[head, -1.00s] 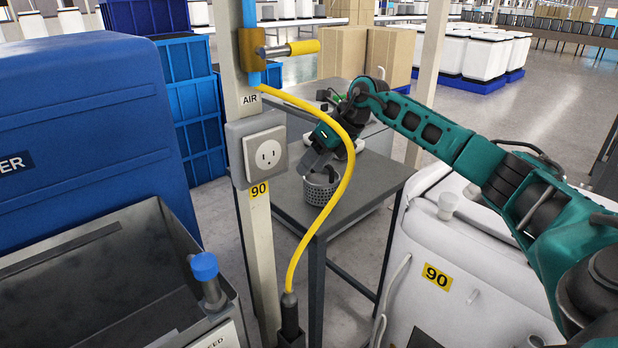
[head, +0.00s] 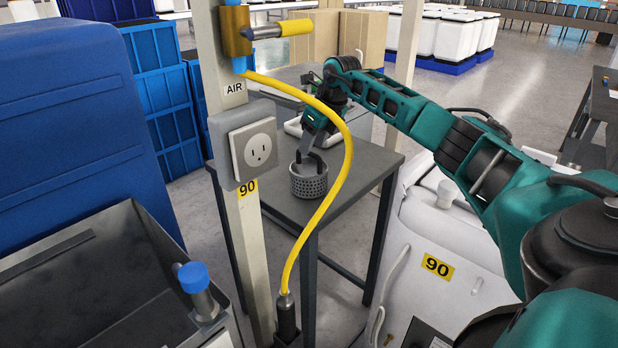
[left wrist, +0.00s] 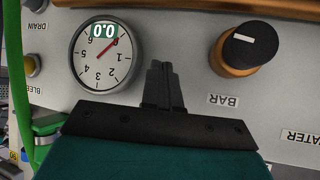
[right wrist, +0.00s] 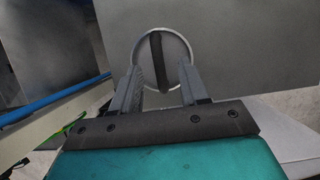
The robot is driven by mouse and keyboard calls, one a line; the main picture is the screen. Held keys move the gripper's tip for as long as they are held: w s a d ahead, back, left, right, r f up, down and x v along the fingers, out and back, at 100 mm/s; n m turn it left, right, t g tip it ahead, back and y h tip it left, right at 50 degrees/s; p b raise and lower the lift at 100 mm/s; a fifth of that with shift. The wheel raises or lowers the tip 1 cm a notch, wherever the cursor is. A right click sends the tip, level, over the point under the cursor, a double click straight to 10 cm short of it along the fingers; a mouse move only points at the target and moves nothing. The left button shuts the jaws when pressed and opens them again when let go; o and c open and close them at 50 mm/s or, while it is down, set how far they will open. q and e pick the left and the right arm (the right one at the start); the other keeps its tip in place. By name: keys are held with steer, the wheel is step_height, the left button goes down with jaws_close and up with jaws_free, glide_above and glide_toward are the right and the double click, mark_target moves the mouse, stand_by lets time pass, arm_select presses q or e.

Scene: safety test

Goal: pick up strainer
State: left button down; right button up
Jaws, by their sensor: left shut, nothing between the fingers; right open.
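The strainer (head: 309,181) is a small grey perforated basket with a dark arched handle, standing on the dark grey table (head: 345,190). In the right wrist view the strainer (right wrist: 186,72) shows as a round rim with its dark handle across the middle. My right gripper (head: 300,158) is over the basket from above. In the right wrist view my right gripper (right wrist: 160,75) is open, with its fingers on either side of the handle; I cannot tell whether they touch anything. My left gripper (left wrist: 158,68) is shut and empty in front of a panel with a gauge.
A post with an outlet (head: 253,148) and a yellow hose (head: 335,190) stands in front of the table. A white tray (head: 293,127) lies behind the strainer. A white machine (head: 430,240) stands to the right. A gauge (left wrist: 107,54) and a knob (left wrist: 250,48) face my left gripper.

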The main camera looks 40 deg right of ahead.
mark_target(309, 170)
steer(key=x, duration=0.4)
steer(key=shift+s+a+f, duration=0.1)
steer(key=shift+f, duration=0.15)
steer(key=shift+c, duration=0.2)
jaws_close()
steer(key=shift+r, duration=0.1)
